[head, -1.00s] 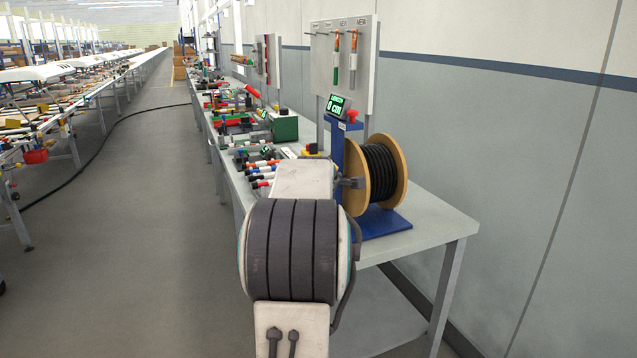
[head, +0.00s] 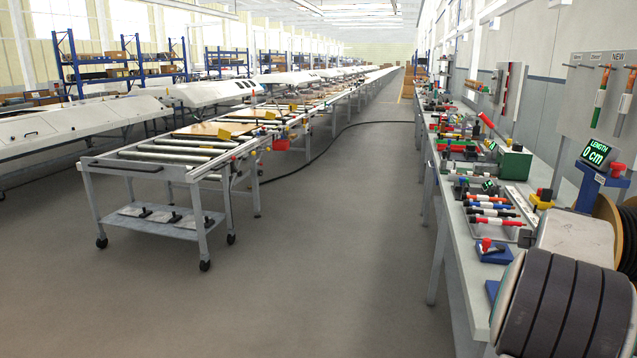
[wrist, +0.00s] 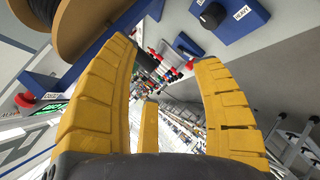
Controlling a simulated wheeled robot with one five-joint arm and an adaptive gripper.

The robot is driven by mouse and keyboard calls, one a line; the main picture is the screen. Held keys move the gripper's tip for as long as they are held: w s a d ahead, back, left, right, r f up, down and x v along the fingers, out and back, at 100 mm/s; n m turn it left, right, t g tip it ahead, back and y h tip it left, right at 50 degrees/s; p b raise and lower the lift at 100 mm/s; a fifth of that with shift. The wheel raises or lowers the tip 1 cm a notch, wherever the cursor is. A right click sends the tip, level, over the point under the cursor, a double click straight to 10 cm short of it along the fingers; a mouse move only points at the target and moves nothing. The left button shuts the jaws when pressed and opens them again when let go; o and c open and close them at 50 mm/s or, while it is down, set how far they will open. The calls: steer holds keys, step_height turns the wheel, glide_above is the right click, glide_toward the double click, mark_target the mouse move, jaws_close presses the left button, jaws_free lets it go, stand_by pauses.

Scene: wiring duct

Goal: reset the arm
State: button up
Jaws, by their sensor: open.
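My gripper (wrist: 165,75) shows in the wrist view with its yellow fingers spread apart, open and with nothing between them. In the head view my arm is at the lower right, in front of the workbench; the gripper itself is not visible there. The wrist view is tilted, with the cable spool (wrist: 85,22) at its upper left and a blue box with a black knob (wrist: 212,15) at its upper right. The spool (head: 626,235) is cut off at the right edge of the head view.
The workbench (head: 455,262) along the right holds tools, a green box (head: 514,163) and a length display (head: 597,152). A roller cart (head: 165,165) stands at the left. The grey floor (head: 330,270) between them is clear, apart from a black cable (head: 345,127) farther back.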

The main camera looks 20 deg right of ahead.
steer(key=s+a+f+m+g+y, duration=0.25)
steer(key=a+f+m, duration=0.25)
steer(key=a+f, duration=0.25)
steer(key=s+a+f+m+g+y, duration=0.1)
steer(key=s+a+f+m+y, duration=0.35)
steer(key=a+f, duration=0.3)
steer(key=s+a+r+n+y+p, duration=0.1)
steer(key=a+r+p, duration=0.15)
steer(key=a, duration=1.05)
steer(key=a+r+n+y+p, duration=0.1)
steer(key=a+r+p, duration=0.15)
steer(key=a, duration=0.95)
steer(key=w+a+r+n+t+p, duration=0.1)
steer(key=a+r+n+p, duration=0.4)
steer(key=a, duration=0.6)
step_height(320, 180, up, 3)
steer(key=shift+a+r+n+t+y+p, duration=0.1)
steer(key=shift+a+n+t+y+p, duration=0.35)
steer(key=shift+n, duration=0.6)
steer(key=shift+d, duration=0.3)
